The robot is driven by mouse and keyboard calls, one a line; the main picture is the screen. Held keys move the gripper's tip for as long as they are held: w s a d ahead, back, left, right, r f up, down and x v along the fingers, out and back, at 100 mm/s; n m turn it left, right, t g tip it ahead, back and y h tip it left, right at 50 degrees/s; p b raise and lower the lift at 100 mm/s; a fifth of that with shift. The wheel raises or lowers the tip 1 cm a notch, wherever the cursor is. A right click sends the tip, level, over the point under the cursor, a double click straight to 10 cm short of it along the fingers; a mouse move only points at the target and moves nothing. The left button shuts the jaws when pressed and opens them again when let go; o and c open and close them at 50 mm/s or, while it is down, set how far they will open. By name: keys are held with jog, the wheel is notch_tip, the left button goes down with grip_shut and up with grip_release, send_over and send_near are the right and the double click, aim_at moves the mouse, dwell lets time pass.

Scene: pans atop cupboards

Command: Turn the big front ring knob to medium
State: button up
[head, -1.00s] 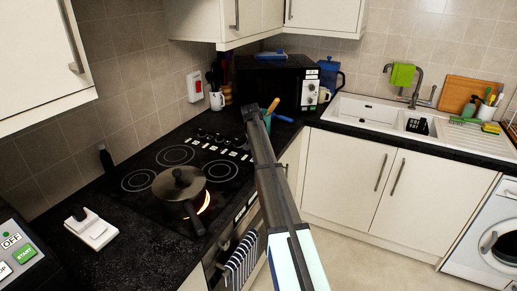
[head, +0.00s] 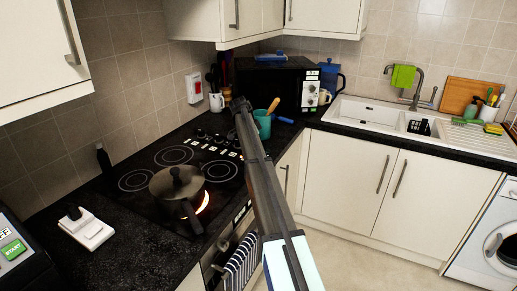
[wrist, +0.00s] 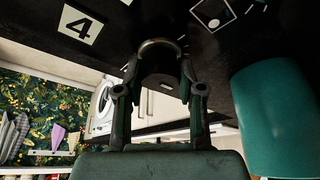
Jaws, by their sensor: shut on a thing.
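In the wrist view, my gripper (wrist: 160,72) has its two fingers on either side of a dark round knob (wrist: 160,58) with a shiny metal rim. It is shut on this knob. A white label with a 4 (wrist: 80,25) lies beside it. In the head view, my arm reaches over the right end of the row of hob knobs (head: 201,133); the fingertips are not clear there. A lidded dark pan (head: 176,184) stands on the front ring of the hob, and an orange glow (head: 203,202) shows at its edge. The knob's setting cannot be read.
A teal cup (head: 263,124) with a wooden utensil stands right of my arm; its wall is close in the wrist view (wrist: 275,115). A microwave (head: 275,85) stands behind. A white-based device (head: 88,229) lies on the front left worktop. Open floor lies to the right.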

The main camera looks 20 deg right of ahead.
jog(key=shift+f+m+g, duration=0.1)
jog(key=shift+m+g, duration=0.2)
jog(key=shift+m, duration=0.5)
jog(key=o, duration=1.1)
jog(key=shift+o, duration=0.2)
jog(key=v, duration=1.2)
jog(key=shift+d, duration=0.2)
